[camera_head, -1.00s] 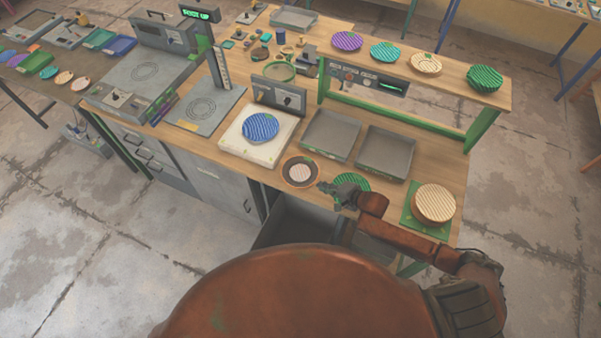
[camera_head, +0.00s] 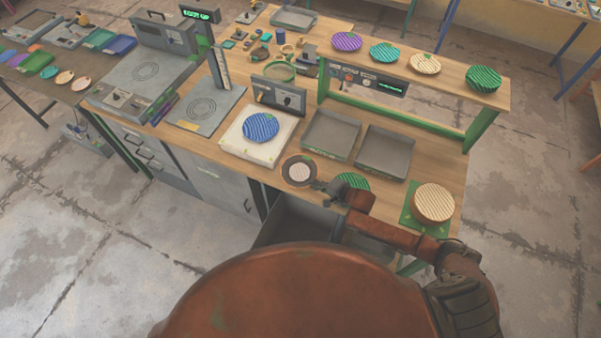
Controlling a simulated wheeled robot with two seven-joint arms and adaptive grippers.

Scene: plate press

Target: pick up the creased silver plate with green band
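My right gripper (camera_head: 326,187) hangs over the front edge of the bench, between a round dark-rimmed piece with a pale ribbed centre (camera_head: 299,172) and a green ribbed plate (camera_head: 352,181). The gripper and wrist cover the near part of the green plate. The fingers are too small to tell whether they are open or shut, or touch anything. I cannot make out a silver plate with a green band for certain. My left gripper is not in view.
A blue ribbed plate (camera_head: 261,127) sits on a white square base (camera_head: 238,147). Two grey trays (camera_head: 331,135) (camera_head: 384,152) lie behind the gripper. A cream ribbed plate stack (camera_head: 434,202) stands on a green mat at right. A raised shelf (camera_head: 440,78) holds several plates.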

